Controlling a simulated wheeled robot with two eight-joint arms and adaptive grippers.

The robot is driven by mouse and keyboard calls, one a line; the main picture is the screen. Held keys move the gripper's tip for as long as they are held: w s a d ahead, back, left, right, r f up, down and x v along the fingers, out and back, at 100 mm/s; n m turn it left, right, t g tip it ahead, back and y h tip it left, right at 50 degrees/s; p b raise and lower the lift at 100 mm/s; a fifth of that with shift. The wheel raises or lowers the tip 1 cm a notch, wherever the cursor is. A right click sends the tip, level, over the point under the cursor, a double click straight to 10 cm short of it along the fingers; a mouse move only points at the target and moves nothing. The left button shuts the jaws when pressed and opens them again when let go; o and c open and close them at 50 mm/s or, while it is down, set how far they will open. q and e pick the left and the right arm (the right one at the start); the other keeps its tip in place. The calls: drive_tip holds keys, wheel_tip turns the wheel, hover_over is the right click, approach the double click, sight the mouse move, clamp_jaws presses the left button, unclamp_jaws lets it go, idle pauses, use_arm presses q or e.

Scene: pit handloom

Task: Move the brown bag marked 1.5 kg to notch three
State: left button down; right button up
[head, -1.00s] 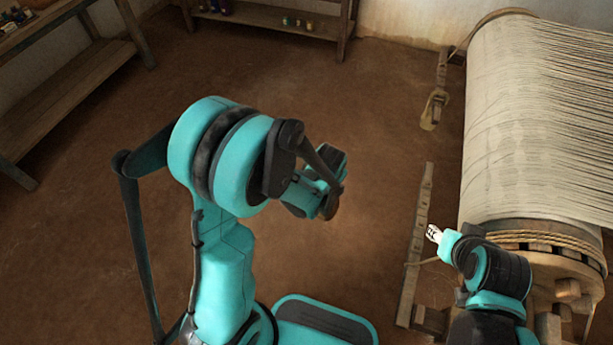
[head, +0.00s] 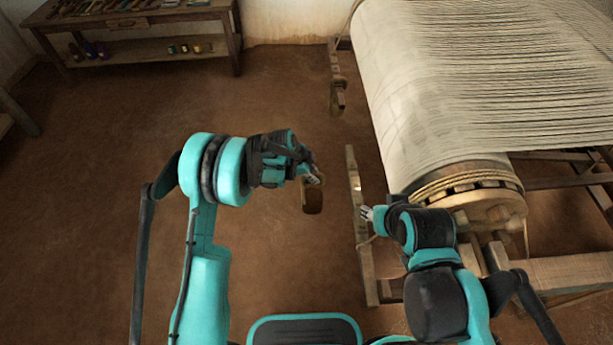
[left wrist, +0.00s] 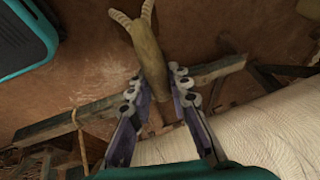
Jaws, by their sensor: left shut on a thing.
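My left gripper (head: 311,178) is shut on a brown bag (head: 313,199), which hangs below the fingers in the head view. In the left wrist view the bag (left wrist: 149,55) sits between the two fingers (left wrist: 158,95), its pale tied ends pointing up in the picture. No weight mark is readable on it. A wooden lever bar (head: 356,190) stands right of the bag, apart from it; its notches are too small to count. My right gripper (head: 367,213) is beside the bar, and its jaws are too small to judge.
The loom's warp roll (head: 415,100) and its roped beam end (head: 470,190) stand to the right. Another bag (head: 338,97) hangs at a farther wooden post. A shelf table (head: 140,25) stands at the back left. The floor left of the bar is clear.

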use_arm(q)
drive_tip(key=a+r, duration=0.1)
drive_tip(key=a, duration=1.3)
drive_tip(key=shift+a, duration=0.4)
idle(0.4)
drive_tip(key=shift+r, duration=0.1)
idle(0.5)
